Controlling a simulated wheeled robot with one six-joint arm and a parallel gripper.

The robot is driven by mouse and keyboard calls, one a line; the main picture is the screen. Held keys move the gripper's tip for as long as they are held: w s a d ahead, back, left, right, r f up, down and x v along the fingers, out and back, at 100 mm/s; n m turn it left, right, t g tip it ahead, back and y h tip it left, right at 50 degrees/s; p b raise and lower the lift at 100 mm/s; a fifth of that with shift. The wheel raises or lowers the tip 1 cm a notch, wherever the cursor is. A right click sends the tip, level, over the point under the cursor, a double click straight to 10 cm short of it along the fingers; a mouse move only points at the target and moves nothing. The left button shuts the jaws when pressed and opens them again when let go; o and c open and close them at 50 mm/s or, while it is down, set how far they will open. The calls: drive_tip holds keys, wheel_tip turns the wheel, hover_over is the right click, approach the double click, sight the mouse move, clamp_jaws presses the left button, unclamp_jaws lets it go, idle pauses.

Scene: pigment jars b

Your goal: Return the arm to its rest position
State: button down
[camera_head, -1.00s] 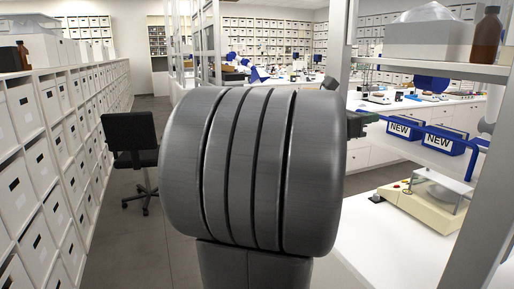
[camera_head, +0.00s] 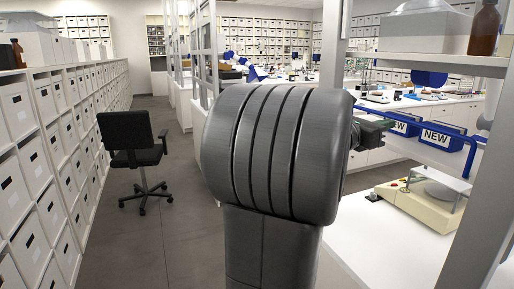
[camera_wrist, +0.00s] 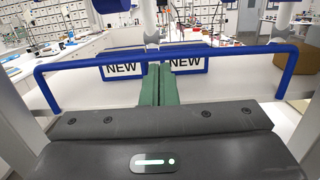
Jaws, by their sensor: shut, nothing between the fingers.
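My arm fills the middle of the head view as a dark grey ribbed link. My gripper (camera_head: 388,126) shows at its right side, small and partly hidden by the arm, in front of the blue bins. In the wrist view my gripper (camera_wrist: 158,70) has two green fingers side by side, closed together with nothing between them. They point toward two blue bins marked NEW, the left bin (camera_wrist: 112,56) and the right bin (camera_wrist: 190,52). A blue rail (camera_wrist: 240,50) crosses the wrist view near the fingers; I cannot tell whether they touch it.
A beige-based device (camera_head: 425,205) stands on the white bench (camera_head: 385,250) at right. A shelf with a brown bottle (camera_head: 484,28) is above. A black chair (camera_head: 132,140) stands on the open floor (camera_head: 120,230) beside the drawer wall (camera_head: 40,150) at left.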

drive_tip(key=s+a+f+b, duration=0.2)
drive_tip(key=a, duration=0.4)
drive_tip(key=s+a+f+t+h+b, duration=0.1)
drive_tip(key=s+a+f+b, duration=0.1)
drive_tip(key=a, duration=0.5)
drive_tip(key=shift+s+a+b, duration=0.3)
drive_tip(key=shift+s+b, duration=0.5)
drive_tip(key=shift+s+f, duration=0.1)
drive_tip(key=shift+s, duration=0.05)
